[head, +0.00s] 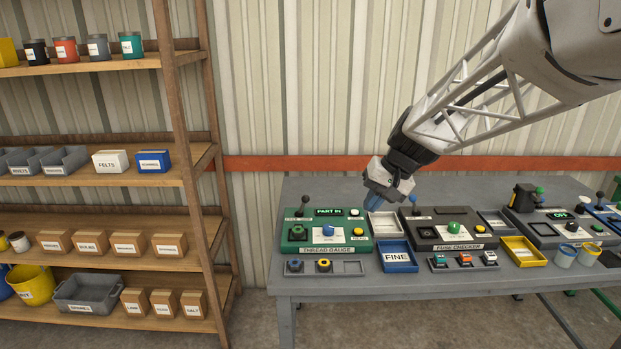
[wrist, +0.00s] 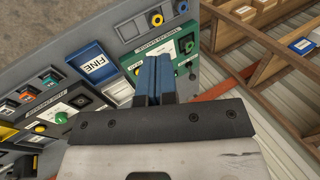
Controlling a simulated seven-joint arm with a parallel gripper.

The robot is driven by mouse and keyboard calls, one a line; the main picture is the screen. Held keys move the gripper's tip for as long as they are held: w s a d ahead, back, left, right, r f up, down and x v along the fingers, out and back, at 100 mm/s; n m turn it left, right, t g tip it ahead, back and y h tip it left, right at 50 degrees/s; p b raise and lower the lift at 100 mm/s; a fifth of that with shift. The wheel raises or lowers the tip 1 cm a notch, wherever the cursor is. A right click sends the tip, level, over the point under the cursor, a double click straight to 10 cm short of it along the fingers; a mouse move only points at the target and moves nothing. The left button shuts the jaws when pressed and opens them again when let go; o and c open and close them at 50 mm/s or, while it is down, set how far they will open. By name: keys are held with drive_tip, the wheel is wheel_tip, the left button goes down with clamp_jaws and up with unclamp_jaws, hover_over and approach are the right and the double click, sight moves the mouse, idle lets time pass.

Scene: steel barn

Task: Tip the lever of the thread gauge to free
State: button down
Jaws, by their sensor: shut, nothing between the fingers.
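The fuse checker (head: 440,243) with its own lever stands to the right. A white tray (head: 384,236) and a blue "FINE" tray (head: 380,263) lie between the two boxes. A ring holder (head: 348,268) lies in front of the gauge. Wooden shelves (head: 187,175) stand left.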

drive_tip(key=w+f+y, duration=0.1)
drive_tip(key=w+f, duration=0.3)
drive_tip(key=w, duration=0.6)
drive_tip(key=w+f+y, duration=0.2)
drive_tip(key=w+f, duration=0.3)
drive_tip(key=w, duration=0.6)
drive_tip(key=w+f+m+t+y, duration=0.1)
drive_tip(key=w+f, duration=0.3)
drive_tip(key=w, duration=0.7)
drive_tip(key=shift+d+f+y, duration=0.25)
drive_tip(key=shift+f+y, duration=0.1)
drive_tip(key=shift+y, duration=0.35)
drive_tip(key=shift+a+f, duration=0.1)
drive_tip(key=shift+a, duration=0.05)
approach(303, 204)
drive_tip(key=f, duration=0.4)
drive_tip(key=shift+w+a, duration=0.2)
drive_tip(key=shift+w, duration=0.2)
drive_tip(key=shift+w+a+r, duration=0.15)
drive_tip(key=shift+w+a, duration=0.05)
drive_tip(key=shift+a, duration=0.9)
